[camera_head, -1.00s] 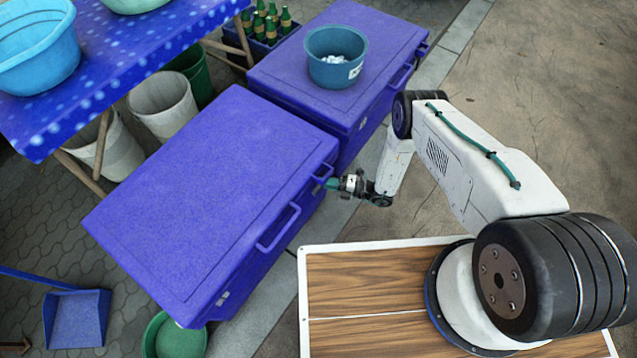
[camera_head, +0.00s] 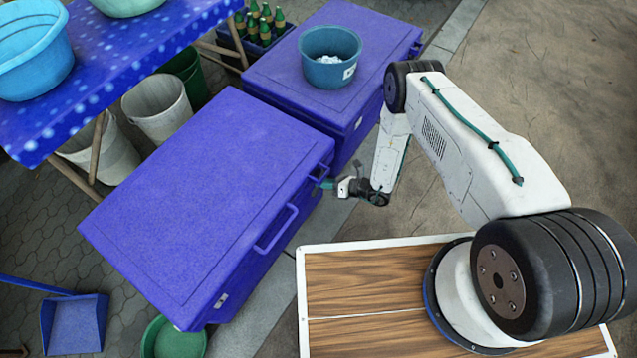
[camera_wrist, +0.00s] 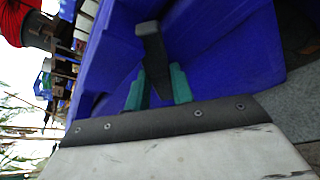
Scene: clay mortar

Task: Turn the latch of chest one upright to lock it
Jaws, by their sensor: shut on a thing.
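The nearer blue chest (camera_head: 205,195) is closed, with its lid down and a side handle on its front. In the wrist view, the dark latch (camera_wrist: 152,45) stands out against the blue chest wall (camera_wrist: 215,50). The teal fingers of my gripper (camera_wrist: 158,88) are on either side of the latch, shut on it. In the head view, my gripper (camera_head: 327,184) reaches the chest's front near its far right corner. The latch is too small and hidden there for me to tell its angle.
A second blue chest (camera_head: 285,72) stands behind, bearing a blue tub (camera_head: 318,75). A blue-covered table (camera_head: 130,60) with basins is at the upper left. A green basin (camera_head: 178,340) and a dustpan (camera_head: 75,325) lie on the floor. Open paving (camera_head: 540,90) is at the right.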

